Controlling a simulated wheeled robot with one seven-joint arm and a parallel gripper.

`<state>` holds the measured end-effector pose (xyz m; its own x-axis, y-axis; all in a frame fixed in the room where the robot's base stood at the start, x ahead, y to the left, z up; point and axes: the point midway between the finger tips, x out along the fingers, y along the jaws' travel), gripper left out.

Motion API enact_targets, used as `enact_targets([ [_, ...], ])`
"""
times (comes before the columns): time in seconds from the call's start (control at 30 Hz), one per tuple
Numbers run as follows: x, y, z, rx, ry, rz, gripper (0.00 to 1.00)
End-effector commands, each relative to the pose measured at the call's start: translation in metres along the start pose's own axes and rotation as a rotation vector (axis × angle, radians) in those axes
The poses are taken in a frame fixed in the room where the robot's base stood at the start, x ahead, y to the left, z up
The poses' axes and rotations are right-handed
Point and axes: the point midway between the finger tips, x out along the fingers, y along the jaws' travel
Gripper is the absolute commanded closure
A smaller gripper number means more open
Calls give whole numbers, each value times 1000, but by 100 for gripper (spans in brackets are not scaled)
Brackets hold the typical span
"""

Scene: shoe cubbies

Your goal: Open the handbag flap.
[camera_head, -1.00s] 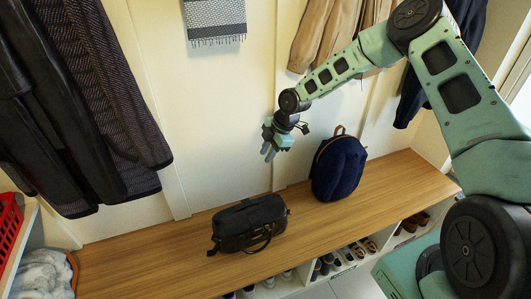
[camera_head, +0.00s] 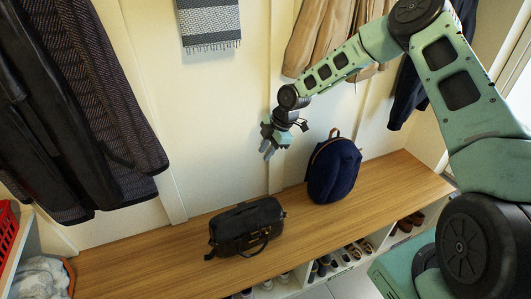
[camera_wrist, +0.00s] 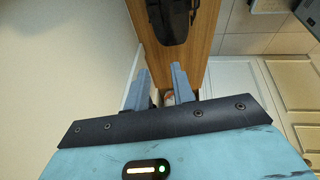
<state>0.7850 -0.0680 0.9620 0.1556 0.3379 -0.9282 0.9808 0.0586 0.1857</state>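The handbag (camera_head: 246,226) is black and lies on the wooden bench, left of its middle in the head view. Its handle or strap hangs over the front side, and its flap is too dark to make out. My gripper (camera_head: 267,152) is in the air above the bench, near the wall, higher than the handbag and apart from it. In the wrist view the two fingers of my gripper (camera_wrist: 161,86) stand apart with nothing between them. A dark bag (camera_wrist: 170,22) shows at the top of that view; I cannot tell which bag it is.
A navy backpack (camera_head: 333,170) stands on the bench (camera_head: 385,182) right of the handbag. Dark coats (camera_head: 75,110) hang at left, and a patterned scarf (camera_head: 209,24) and tan garments (camera_head: 325,40) hang at the back. Shoes (camera_head: 345,254) fill cubbies below. The bench between the bags is clear.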

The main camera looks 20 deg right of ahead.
Motion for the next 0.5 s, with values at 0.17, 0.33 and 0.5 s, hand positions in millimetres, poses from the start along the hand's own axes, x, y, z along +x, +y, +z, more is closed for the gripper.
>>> enact_targets([
  [0.17, -34, 0, 2, 2, -3, 4, 75],
  [0.33, -75, 0, 2, 1, -3, 5, 75],
  [0.5, -114, 0, 2, 1, -2, 4, 75],
])
